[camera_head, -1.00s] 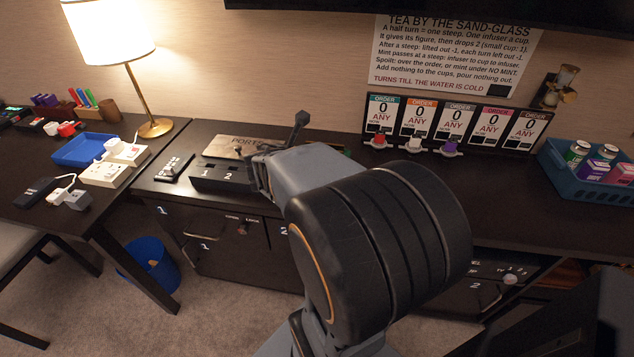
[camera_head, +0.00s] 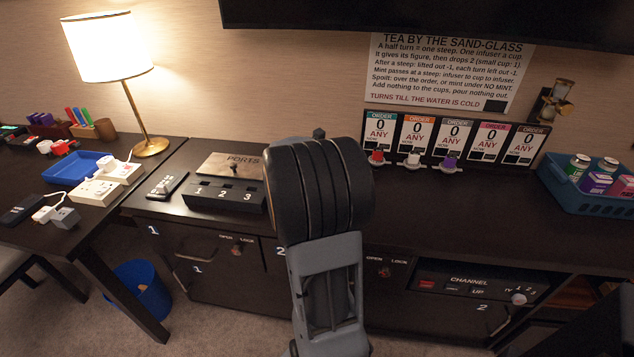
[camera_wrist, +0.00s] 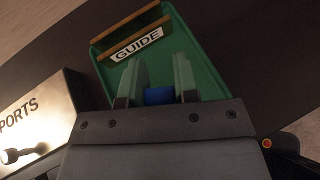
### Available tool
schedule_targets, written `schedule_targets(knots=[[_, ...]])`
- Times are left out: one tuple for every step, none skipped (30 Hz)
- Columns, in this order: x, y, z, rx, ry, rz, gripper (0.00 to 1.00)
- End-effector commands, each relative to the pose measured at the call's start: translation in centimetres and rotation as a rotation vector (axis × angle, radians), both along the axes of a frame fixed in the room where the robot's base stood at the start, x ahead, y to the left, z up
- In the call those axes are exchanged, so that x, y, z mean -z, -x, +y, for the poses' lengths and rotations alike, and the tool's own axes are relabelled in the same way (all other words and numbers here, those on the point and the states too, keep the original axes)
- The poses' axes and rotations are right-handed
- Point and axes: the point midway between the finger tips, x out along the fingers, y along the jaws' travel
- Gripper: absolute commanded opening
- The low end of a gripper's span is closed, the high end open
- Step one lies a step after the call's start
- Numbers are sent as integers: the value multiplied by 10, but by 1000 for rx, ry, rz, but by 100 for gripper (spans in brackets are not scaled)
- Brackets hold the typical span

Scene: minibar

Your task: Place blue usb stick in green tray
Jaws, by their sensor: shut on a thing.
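In the wrist view, the green tray (camera_wrist: 207,79) lies on the dark counter, with a white GUIDE label near its far end. My gripper (camera_wrist: 158,88) is over the tray as seen from the wrist. Its two fingers are shut on the blue usb stick (camera_wrist: 158,96), of which only a small blue part shows between them. I cannot tell whether the stick touches the tray floor. In the head view my own arm hides the gripper, the stick and the tray.
The PORTS box (camera_head: 222,195), also in the wrist view (camera_wrist: 35,118), stands left of the tray. A remote (camera_head: 167,185) lies left of it. A blue bin (camera_head: 577,200) with small packages stands at the right.

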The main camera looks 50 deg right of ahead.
Motion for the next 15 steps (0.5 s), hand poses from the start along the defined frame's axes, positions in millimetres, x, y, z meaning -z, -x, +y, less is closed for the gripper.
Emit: schedule_targets(knots=[[5, -2, -2, 0, -1, 1, 5], [6, -3, -3, 0, 0, 1, 5], [7, -4, -4, 0, 0, -1, 5], [8, -5, -4, 0, 0, -1, 5], [8, -5, -5, 0, 0, -1, 5], [9, -6, -5, 0, 0, -1, 5], [10, -6, -5, 0, 0, -1, 5], [11, -7, -6, 0, 0, -1, 5], [14, -8, -7, 0, 0, 0, 5], [16, -10, -8, 0, -1, 1, 5], [19, -10, -9, 0, -1, 1, 5], [26, -10, -8, -1, -1, 2, 5], [30, -10, -8, -1, -2, 2, 5], [35, -10, -8, -1, -2, 2, 5], [40, -10, -8, -1, -1, 2, 5]])
